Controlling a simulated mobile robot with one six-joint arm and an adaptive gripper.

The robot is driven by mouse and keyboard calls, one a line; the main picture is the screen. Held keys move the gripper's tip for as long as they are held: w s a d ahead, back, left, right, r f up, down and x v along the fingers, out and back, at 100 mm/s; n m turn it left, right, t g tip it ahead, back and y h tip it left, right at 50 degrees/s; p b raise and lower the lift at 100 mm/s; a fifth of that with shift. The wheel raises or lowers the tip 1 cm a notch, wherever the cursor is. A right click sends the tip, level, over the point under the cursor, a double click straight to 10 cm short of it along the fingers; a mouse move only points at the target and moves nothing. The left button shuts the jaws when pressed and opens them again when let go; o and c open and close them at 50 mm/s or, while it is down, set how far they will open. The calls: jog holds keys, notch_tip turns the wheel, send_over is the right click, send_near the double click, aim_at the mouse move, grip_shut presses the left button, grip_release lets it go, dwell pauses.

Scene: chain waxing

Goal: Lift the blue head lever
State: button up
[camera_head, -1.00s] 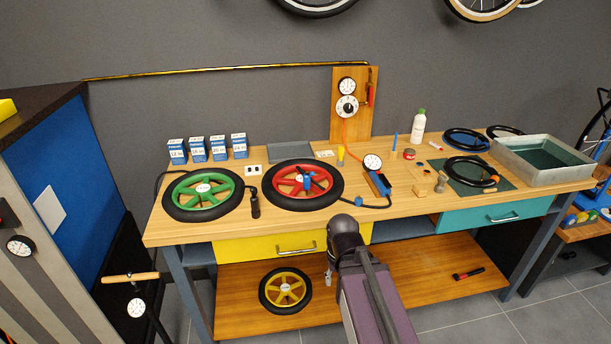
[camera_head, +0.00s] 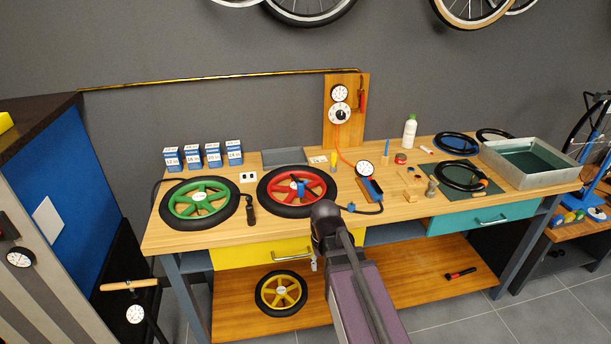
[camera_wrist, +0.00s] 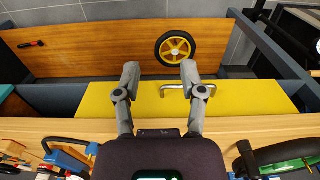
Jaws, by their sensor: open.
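Small blue parts show in the head view: one (camera_head: 301,188) at the hub of the red wheel (camera_head: 272,197), and one (camera_head: 351,207) on the black hose beside that wheel. I cannot tell which is the head lever; its detail is too small. The blue-sided pump (camera_head: 371,188) with a white gauge lies to the right of the wheel. My gripper (camera_wrist: 160,78) is open and empty in the wrist view, its fingers apart over the yellow drawer front (camera_wrist: 110,99). In the head view my arm hides most of it, at the bench's front edge.
The green wheel (camera_head: 199,200) lies at the left of the bench (camera_head: 240,222). A yellow wheel (camera_head: 281,293) rests on the lower shelf. A metal tray (camera_head: 532,160) stands at the right.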

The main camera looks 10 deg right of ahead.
notch_tip(320, 180, up, 24)
jog(key=r+n+p, duration=0.1)
jog(key=n+p, duration=0.1)
jog(key=p, duration=2.1)
send_over(305, 182)
jog(key=w, duration=0.1)
jog(key=shift+w+d+f, duration=0.1)
jog(key=shift+w+f, duration=0.1)
jog(key=shift+f, duration=0.1)
jog(key=shift+f, duration=0.15)
notch_tip(305, 182, down, 14)
jog(key=b, duration=1.3)
jog(key=shift+r+b, duration=0.25)
jog(key=shift+b, duration=0.15)
grip_shut()
